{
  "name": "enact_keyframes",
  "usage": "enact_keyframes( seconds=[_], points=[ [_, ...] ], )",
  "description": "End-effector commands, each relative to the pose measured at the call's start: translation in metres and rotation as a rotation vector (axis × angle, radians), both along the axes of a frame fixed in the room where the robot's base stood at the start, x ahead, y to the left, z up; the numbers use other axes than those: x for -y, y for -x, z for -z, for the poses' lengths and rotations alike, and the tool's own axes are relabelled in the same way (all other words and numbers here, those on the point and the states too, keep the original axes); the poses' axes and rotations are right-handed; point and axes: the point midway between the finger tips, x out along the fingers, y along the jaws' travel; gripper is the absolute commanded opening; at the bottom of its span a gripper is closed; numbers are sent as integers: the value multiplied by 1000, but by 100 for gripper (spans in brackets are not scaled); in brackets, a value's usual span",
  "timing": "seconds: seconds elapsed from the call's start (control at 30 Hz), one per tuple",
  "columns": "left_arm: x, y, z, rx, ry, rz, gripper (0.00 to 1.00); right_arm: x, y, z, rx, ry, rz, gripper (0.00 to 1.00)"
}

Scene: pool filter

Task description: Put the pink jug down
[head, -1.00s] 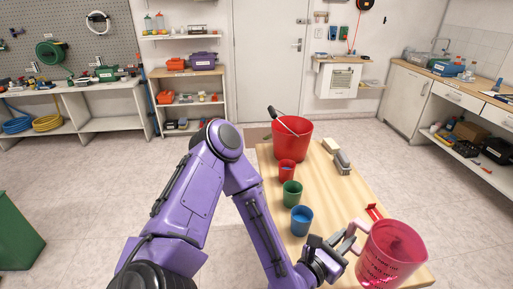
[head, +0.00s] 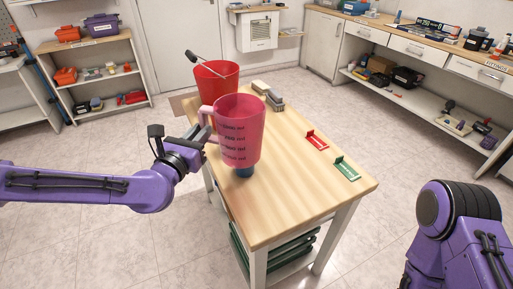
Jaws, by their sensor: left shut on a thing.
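The pink jug (head: 238,132) is see-through, with dark measuring marks on its side. It is upright near the left side of the wooden table (head: 285,200) and appears raised above the top. My left gripper (head: 208,138) is shut on the jug's handle, on the jug's left side. The base of a blue cup (head: 244,173) shows just below the jug. The other cups seen earlier are hidden behind the jug. My right arm shows at the lower right, but its gripper is out of view.
A red bucket (head: 213,82) stands behind the jug at the table's far end. Grey and beige blocks (head: 274,99) lie to its right. A red bracket (head: 317,140) and a green bracket (head: 346,168) lie along the right edge. The table's near and middle right parts are clear.

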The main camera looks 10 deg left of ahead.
Motion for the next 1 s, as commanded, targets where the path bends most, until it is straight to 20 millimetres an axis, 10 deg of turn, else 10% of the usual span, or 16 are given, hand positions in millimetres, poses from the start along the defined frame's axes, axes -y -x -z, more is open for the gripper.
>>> enact_keyframes(
  seconds=[0.5,1.0],
  points=[
    [119,10,75,-5,-9,12,0,0,0,10,1,1,0,43],
    [139,11,127,0,-3,7,0,0,0,9,0,0,0,43]
  ],
)
